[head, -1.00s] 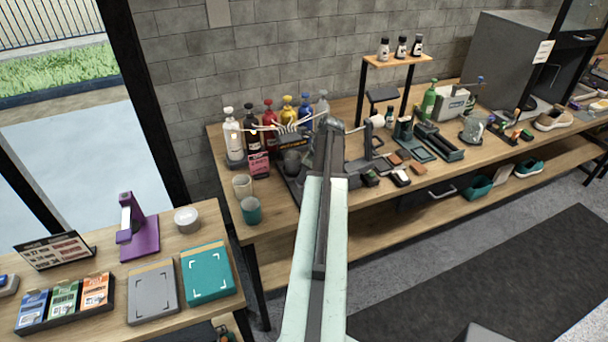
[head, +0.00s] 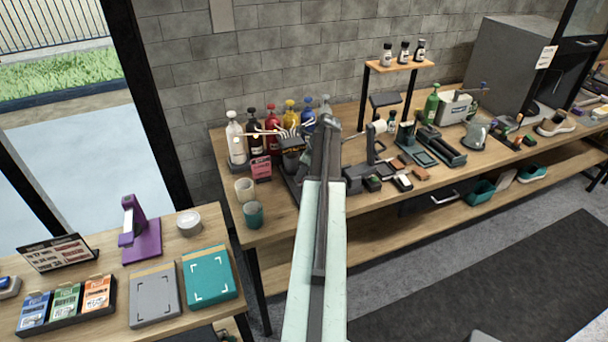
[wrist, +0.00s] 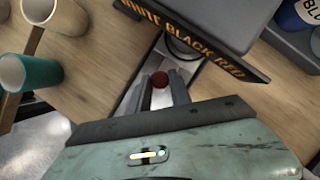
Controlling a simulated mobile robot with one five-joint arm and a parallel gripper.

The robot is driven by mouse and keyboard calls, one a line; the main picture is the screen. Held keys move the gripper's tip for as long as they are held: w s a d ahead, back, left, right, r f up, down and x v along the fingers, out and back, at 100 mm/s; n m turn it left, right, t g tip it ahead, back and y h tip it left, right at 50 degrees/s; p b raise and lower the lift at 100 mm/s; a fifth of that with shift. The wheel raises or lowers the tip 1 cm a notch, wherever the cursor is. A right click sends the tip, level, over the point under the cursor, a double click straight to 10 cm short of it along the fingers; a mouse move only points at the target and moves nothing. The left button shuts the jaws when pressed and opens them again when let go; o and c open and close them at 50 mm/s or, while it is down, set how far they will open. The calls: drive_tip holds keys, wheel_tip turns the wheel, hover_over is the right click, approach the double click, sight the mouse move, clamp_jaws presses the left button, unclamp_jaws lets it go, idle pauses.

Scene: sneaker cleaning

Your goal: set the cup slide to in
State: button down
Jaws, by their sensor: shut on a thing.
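In the wrist view, a dark red round knob (wrist: 160,79) sits between the two fingers of my gripper (wrist: 160,90), which is shut on it. The knob stands on a pale metal slide (wrist: 151,61) that runs up under a dark sign with orange colour names (wrist: 195,38). A dark round cup (wrist: 183,46) shows partly beneath the sign at the slide's far end. In the head view, a dark cup (head: 291,161) shows left of my arm, below the row of pump bottles. My arm hides the gripper and most of the slide there.
Several coloured pump bottles (head: 271,130) stand behind the dispenser. A cream cup (head: 244,189) and a teal cup (head: 253,214) stand at the bench's left end.

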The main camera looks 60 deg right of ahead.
drive_tip(key=c, duration=1.2)
unclamp_jaws()
drive_tip(key=shift+w+d, duration=0.15)
drive_tip(key=shift+w, duration=0.05)
drive_tip(key=p+v, duration=0.7)
drive_tip(key=shift+s+r, duration=0.25)
drive_tip(key=shift+r, duration=0.1)
